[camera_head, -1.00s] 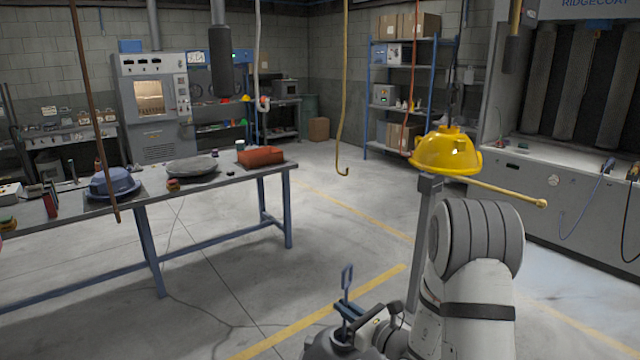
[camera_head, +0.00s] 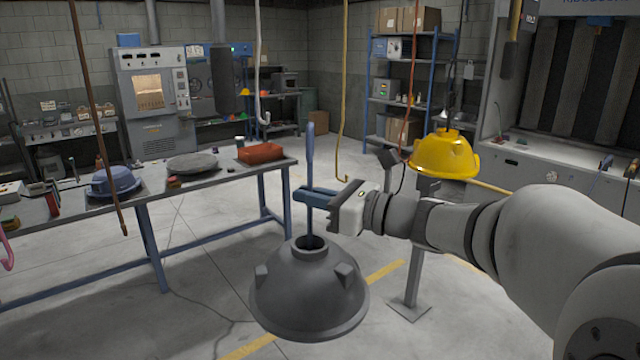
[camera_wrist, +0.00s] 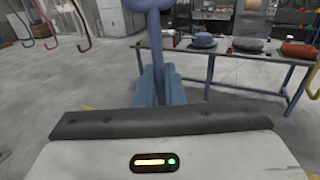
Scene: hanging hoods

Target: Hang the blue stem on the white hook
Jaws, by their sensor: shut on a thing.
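The blue stem (camera_head: 310,145) stands upright from the neck of a dark grey hood (camera_head: 308,305). My gripper (camera_head: 309,196) is shut on the stem from the right, above the hood's neck. The hood hangs clear of the floor. In the wrist view the stem (camera_wrist: 153,50) rises between my fingers (camera_wrist: 153,85); its top is cut off. The white hook (camera_head: 264,118) hangs behind, left of the stem and over the far end of the workbench area, its open tip low. Stem and hook are apart.
A yellow hook (camera_head: 342,150) hangs right of the stem, and a brown rod (camera_head: 98,110) hangs left. A yellow hood (camera_head: 444,156) sits by the grey post. The workbench (camera_head: 215,178) with a blue hood (camera_head: 113,182) stands left. A dark cylinder (camera_head: 222,80) hangs near the white hook.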

